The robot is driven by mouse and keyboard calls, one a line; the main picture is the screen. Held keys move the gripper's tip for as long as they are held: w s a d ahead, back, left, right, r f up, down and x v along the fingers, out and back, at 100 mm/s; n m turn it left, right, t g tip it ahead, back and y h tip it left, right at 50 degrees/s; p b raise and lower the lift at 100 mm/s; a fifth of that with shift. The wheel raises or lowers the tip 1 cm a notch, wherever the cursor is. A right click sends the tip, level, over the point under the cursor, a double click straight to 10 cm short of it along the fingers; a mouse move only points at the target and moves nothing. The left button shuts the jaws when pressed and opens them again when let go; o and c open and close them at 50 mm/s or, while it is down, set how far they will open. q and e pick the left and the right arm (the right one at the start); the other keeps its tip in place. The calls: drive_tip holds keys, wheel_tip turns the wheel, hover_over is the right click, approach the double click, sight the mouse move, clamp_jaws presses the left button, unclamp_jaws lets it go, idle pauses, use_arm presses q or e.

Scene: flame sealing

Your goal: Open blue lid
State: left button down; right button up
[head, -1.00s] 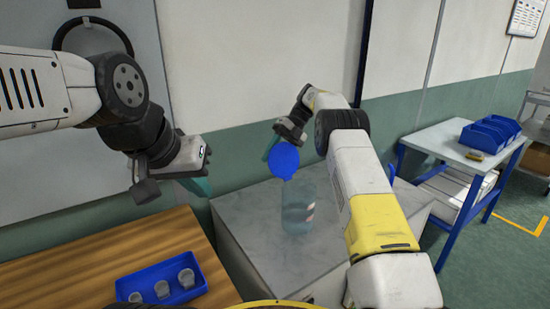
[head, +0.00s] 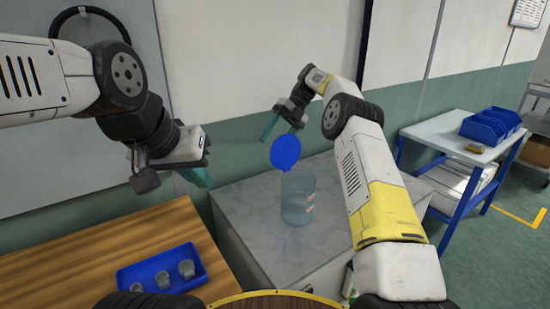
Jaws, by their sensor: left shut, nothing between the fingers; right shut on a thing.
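The blue lid (head: 285,152) is round and stands tilted up, facing the camera, above the rim of a clear bluish jar (head: 297,203). Its lower edge meets or overlaps the jar's rim; I cannot tell if they touch. The jar stands upright on a grey marbled cabinet top. My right gripper (head: 281,128) is at the lid's upper edge, shut on the lid, with the fingertips partly hidden behind it. My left gripper (head: 199,179) is shut and empty, left of the jar and above the gap between the wooden table and the cabinet.
A blue tray (head: 130,279) with small grey cups sits on the wooden table (head: 60,275) at lower left. The grey cabinet top (head: 245,210) is clear around the jar. A blue-framed cart (head: 440,135) with blue bins stands at the right. A wall rises behind.

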drive_tip(key=s+r, duration=0.1)
drive_tip(key=s, duration=1.5)
drive_tip(key=shift+r, duration=0.25)
